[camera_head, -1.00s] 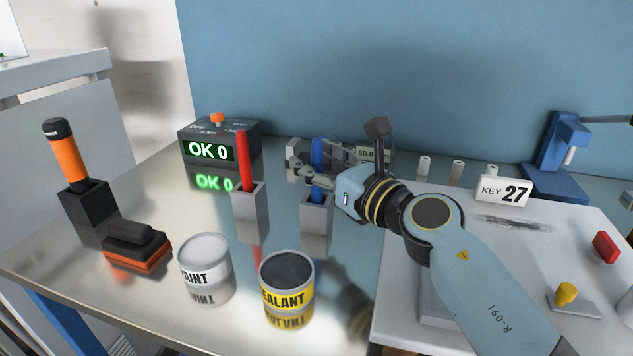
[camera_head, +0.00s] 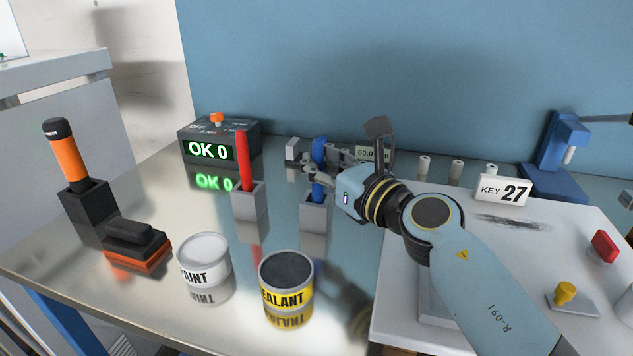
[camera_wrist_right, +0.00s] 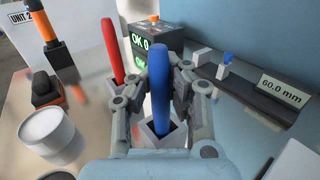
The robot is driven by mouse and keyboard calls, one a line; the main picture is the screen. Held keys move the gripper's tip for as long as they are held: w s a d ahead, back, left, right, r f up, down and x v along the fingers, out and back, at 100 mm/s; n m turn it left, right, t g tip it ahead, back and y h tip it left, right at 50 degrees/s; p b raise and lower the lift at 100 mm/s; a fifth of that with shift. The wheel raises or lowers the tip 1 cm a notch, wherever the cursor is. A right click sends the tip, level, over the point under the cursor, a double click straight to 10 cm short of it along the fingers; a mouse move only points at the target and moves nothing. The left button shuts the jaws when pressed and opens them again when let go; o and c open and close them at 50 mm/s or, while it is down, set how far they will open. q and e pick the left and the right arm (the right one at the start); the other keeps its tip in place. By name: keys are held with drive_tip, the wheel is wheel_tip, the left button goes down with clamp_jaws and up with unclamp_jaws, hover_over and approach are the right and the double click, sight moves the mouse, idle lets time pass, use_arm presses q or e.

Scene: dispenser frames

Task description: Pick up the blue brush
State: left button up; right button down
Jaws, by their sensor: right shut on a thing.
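The blue brush (camera_head: 319,153) stands upright with its lower end in a grey square holder (camera_head: 314,213). My right gripper (camera_head: 318,168) is shut on the brush's handle, above the holder. In the right wrist view the blue brush (camera_wrist_right: 160,85) stands between the two fingers of my right gripper (camera_wrist_right: 162,95), and its lower end is inside the holder (camera_wrist_right: 150,138). The brush's bristles are hidden. My left gripper is not in view.
A red brush (camera_head: 243,162) stands in another grey holder (camera_head: 250,207) to the left. Paint (camera_head: 205,262) and sealant (camera_head: 286,288) cans stand in front. A display box (camera_head: 220,140) reading OK 0 and a gauge marked 60.0 mm (camera_wrist_right: 281,90) are behind.

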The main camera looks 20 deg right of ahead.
drive_tip(key=shift+r, duration=0.1)
wheel_tip(320, 180, up, 10)
drive_tip(key=p, duration=0.5)
idle(2.3)
